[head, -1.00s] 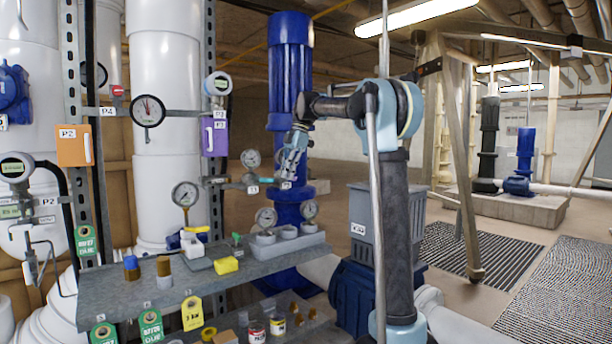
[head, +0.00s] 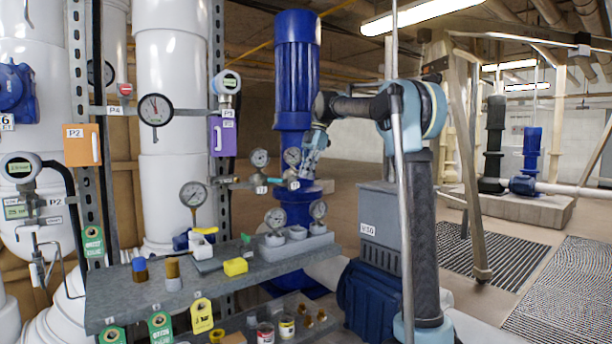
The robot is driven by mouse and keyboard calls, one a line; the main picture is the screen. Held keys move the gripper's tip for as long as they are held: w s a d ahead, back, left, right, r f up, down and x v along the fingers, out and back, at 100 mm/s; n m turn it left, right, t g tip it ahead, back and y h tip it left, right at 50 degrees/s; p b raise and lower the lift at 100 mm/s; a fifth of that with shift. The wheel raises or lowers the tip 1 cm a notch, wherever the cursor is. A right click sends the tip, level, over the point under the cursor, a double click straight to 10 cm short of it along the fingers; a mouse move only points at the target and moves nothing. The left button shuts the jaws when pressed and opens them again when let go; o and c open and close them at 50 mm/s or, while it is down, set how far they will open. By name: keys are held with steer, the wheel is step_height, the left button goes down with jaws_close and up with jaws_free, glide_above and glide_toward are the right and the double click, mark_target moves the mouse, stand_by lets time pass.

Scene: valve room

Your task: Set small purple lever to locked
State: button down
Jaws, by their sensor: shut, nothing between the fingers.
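A purple box (head: 222,137) marked P3 hangs on the metal upright left of centre, with a narrow pale handle on its front. It is the only purple thing I can make out clearly; whether that handle is the small purple lever, and how it is set, I cannot tell. My gripper (head: 307,170) is shut and empty.
A grey shelf (head: 215,287) with gauges, a yellow block (head: 235,267) and small parts stands below. An orange box (head: 82,145) marked P2 is at left. Open floor lies at right.

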steer(key=shift+s+d, duration=0.1)
steer(key=shift+d, duration=0.35)
steer(key=w+a+v, duration=0.1)
steer(key=v, duration=0.9)
stand_by(0.6)
steer(key=s+d+f+m+t+h, duration=0.1)
steer(key=s+d+f+m, duration=0.65)
steer(key=s, duration=0.25)
steer(key=s+d+f+m+t, duration=0.2)
steer(key=s+d+f+m, duration=0.4)
steer(key=s+d+f, duration=0.3)
steer(key=s+d+f+m, duration=0.2)
steer(key=s+f+m, duration=0.2)
steer(key=s+f, duration=0.3)
steer(key=s+d+f+m+t+h, duration=0.1)
steer(key=s+d+f+m, duration=0.2)
steer(key=s+f, duration=0.4)
steer(key=s+d+f+m, duration=0.2)
steer(key=s+f+m, duration=0.4)
steer(key=f, duration=0.9)
steer(key=shift+s+d+t+h, duration=0.15)
steer(key=shift+s+t+h, duration=0.25)
steer(key=shift+s, duration=0.35)
